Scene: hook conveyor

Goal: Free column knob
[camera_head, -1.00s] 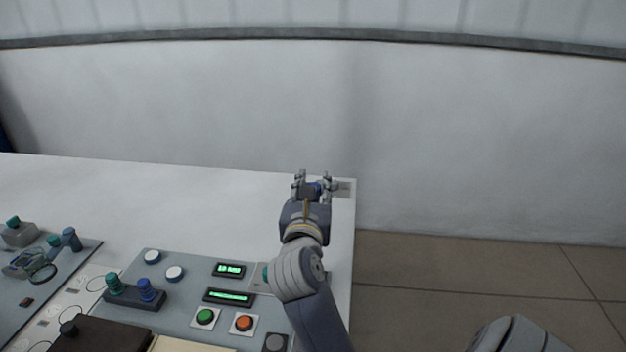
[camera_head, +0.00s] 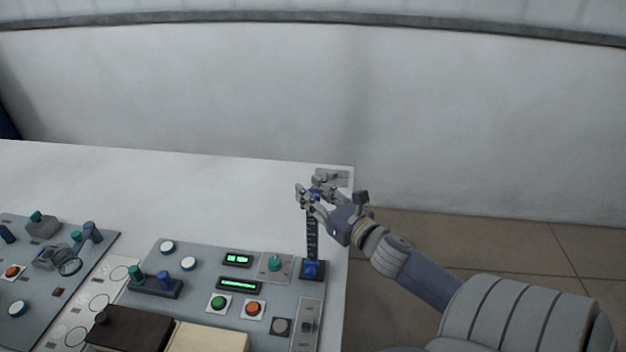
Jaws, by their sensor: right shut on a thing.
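A dark, marked column (camera_head: 312,235) stands upright near the right edge of the table, with a blue knob (camera_head: 311,269) at its dark foot. My right gripper (camera_head: 311,194) is at the top of the column, reaching in from the right. It is shut on a small blue knob (camera_head: 316,190), which shows only partly between the fingers. Whether this upper knob still touches the column I cannot tell. My left gripper is not in view.
A grey control panel (camera_head: 205,262) with buttons, green displays and a teal knob (camera_head: 275,263) lies left of the column. Another panel (camera_head: 30,285) is at far left. A dark brown box (camera_head: 130,328) and a cream box (camera_head: 210,337) stand in front. The table's back (camera_head: 150,185) is clear.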

